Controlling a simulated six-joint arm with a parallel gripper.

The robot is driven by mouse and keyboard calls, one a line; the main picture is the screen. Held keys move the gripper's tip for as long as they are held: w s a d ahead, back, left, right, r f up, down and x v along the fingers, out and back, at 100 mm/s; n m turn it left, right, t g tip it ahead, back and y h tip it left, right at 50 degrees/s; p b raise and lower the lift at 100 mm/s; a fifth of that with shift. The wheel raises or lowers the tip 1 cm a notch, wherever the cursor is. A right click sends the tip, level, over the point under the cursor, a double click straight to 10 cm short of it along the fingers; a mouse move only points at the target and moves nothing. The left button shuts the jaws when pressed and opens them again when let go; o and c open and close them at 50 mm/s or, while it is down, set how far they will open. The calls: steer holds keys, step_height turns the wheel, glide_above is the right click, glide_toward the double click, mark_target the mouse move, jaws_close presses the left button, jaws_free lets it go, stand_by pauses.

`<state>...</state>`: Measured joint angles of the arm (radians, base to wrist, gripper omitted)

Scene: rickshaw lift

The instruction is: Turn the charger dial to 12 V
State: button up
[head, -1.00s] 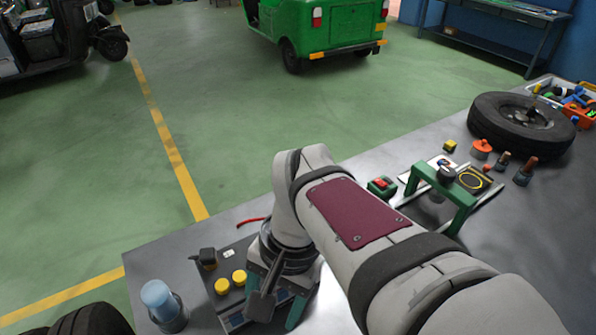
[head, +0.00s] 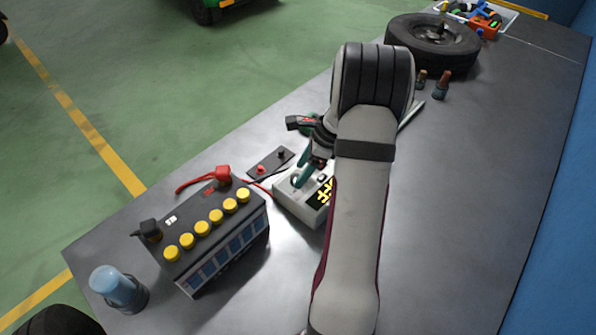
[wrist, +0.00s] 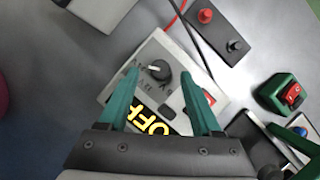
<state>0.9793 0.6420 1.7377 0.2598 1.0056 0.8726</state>
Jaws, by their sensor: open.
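The charger (head: 290,206) is a small white box on the metal bench, partly hidden by my gripper in the head view. It also shows in the wrist view (wrist: 143,53). Its yellow display (wrist: 153,122) appears to read OFF.
A battery (head: 205,225) with several yellow caps stands left of the charger. A dark plate (head: 268,166) with red and black posts lies behind the charger. A green-cased red switch (wrist: 290,94) is at right. A blue-topped jar (head: 115,288) and a tyre (head: 433,45) are farther off.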

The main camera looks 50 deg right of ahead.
steer(key=shift+x, duration=1)
jaws_close()
